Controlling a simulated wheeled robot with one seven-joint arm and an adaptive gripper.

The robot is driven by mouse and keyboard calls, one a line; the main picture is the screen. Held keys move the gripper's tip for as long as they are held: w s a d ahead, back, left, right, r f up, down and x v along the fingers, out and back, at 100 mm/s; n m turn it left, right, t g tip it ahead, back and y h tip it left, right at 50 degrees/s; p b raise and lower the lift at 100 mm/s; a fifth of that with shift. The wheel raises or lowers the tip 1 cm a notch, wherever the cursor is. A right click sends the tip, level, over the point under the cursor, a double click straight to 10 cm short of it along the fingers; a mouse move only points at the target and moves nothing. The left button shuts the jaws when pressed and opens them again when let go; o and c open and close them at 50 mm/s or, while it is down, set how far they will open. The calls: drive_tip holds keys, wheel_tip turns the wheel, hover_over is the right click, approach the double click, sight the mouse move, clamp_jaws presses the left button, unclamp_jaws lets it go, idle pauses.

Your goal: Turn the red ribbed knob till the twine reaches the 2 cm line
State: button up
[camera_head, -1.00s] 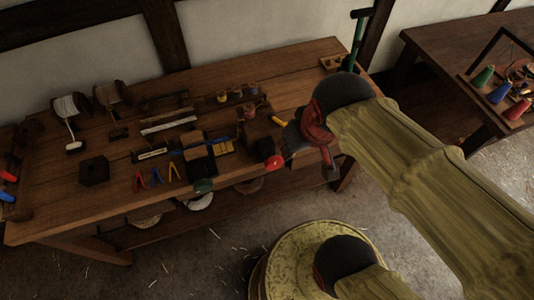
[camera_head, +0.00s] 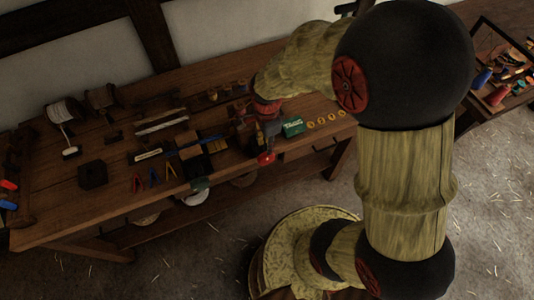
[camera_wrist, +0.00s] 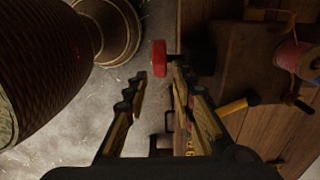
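The red knob (camera_head: 266,159) sticks out at the front edge of the workbench, just below my gripper (camera_head: 270,132) in the head view. In the wrist view the red knob (camera_wrist: 159,58) lies just beyond the tips of my gripper (camera_wrist: 159,80), roughly between them. The two fingers are apart with nothing between them. The knob's dark shaft runs into a brown wooden block (camera_wrist: 245,60). A spool of pink twine (camera_wrist: 298,57) sits on the block. The twine's end and the 2 cm line cannot be made out. My arm hides part of the block in the head view.
A yellow handle (camera_wrist: 237,106) lies beside the block. A green box (camera_head: 292,127) and several yellow discs (camera_head: 325,118) lie right of my gripper. The floor before the bench is open.

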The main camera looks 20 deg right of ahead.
sight(266, 158)
drive_tip(key=shift+f+b, duration=0.65)
drive_tip(key=shift+f, duration=3.2)
drive_tip(key=shift+c, duration=1.4)
drive_tip(key=c, duration=0.4)
